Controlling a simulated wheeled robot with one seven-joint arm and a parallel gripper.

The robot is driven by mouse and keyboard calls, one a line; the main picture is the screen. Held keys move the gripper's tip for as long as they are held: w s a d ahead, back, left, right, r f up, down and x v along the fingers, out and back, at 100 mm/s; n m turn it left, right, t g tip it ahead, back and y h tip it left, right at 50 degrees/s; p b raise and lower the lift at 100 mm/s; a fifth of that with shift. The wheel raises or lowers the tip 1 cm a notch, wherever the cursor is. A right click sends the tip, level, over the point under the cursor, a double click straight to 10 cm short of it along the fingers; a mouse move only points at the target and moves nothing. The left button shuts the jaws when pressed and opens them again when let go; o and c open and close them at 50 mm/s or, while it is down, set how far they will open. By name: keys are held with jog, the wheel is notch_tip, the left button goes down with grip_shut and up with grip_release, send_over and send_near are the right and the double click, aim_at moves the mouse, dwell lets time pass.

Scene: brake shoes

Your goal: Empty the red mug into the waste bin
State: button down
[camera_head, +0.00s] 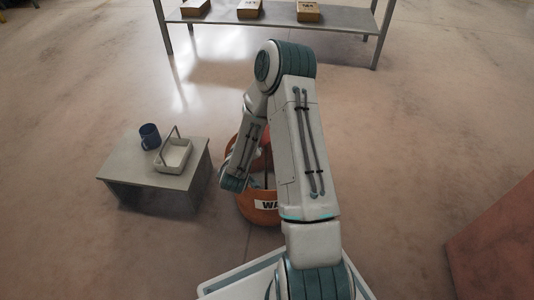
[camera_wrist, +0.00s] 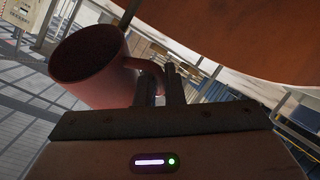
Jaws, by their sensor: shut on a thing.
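The red mug (camera_wrist: 110,81) shows in the wrist view, tilted, with a dark round end facing the camera. I cannot tell whether anything is inside it. My gripper (camera_wrist: 161,85) is shut on the mug's handle, with the mug's body to the left of the fingers. The orange waste bin (camera_head: 259,217), with a partly hidden white label, stands on the floor in the head view, behind my arm. A large orange-red curved surface, probably the bin, fills the upper right of the wrist view. My arm hides the gripper and most of the bin's opening in the head view.
A low grey table (camera_head: 126,172) left of the bin carries a blue mug (camera_head: 150,136) and a pale handled basket (camera_head: 173,156). A shelf (camera_head: 350,26) with several boxes stands at the back. A reddish block (camera_head: 500,240) is at the right. The floor between is clear.

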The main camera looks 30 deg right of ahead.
jog(key=shift+r, duration=0.3)
jog(key=f+g, duration=0.1)
jog(key=f+n+g, duration=0.1)
jog(key=g, duration=0.1)
jog(key=shift+w+a+f+n, duration=0.15)
jog(key=shift+w+f+n, duration=0.15)
jog(key=shift+f, duration=0.1)
jog(key=g+p, duration=0.2)
jog(key=f+n+g+p, duration=0.1)
jog(key=p, duration=0.1)
jog(key=n+g+p, duration=0.1)
jog(key=g+p, duration=0.1)
jog(key=shift+w+a+f+g, duration=0.3)
jog(key=shift+a+f, duration=0.05)
jog(key=shift+a, duration=0.05)
